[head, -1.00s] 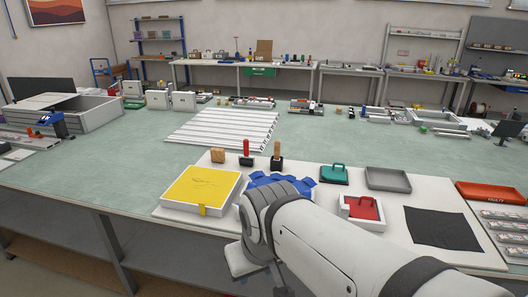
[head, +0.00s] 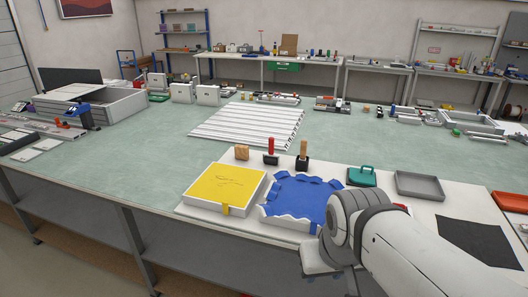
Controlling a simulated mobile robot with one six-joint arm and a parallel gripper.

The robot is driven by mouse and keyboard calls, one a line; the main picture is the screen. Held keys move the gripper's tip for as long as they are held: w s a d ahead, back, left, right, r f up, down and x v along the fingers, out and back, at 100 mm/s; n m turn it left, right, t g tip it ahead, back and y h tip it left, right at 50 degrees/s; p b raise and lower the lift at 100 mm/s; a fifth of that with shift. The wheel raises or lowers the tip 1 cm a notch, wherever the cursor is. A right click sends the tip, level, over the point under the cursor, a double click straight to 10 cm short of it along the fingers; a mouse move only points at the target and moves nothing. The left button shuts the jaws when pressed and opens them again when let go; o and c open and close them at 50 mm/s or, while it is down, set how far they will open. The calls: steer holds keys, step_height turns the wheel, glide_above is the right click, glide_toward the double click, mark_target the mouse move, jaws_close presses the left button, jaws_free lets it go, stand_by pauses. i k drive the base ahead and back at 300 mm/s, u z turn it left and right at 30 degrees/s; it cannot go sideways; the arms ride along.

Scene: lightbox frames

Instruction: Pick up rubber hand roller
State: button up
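Two upright handled tools stand at the back of the white board: one with a wooden handle on a dark base (head: 303,155) and one with a red handle on a dark base (head: 271,152). Either could be the rubber hand roller; they are too small to tell apart surely. My gripper (head: 325,268) is at the front edge of the board, right of the blue-lined tray and in front of both tools, well apart from them. Its fingers are not distinguishable, so I cannot see its opening.
On the white board (head: 440,205) are a yellow-topped box (head: 222,188), a tray with blue cloth (head: 303,200), a wooden block (head: 242,153), a green handled block (head: 362,176), a grey tray (head: 420,185) and a black mat (head: 480,240). Slatted panels (head: 250,125) lie behind on open green bench.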

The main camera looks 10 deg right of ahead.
mark_target(270, 157)
steer(key=u, duration=0.05)
steer(key=i, duration=1)
steer(key=z, duration=0.05)
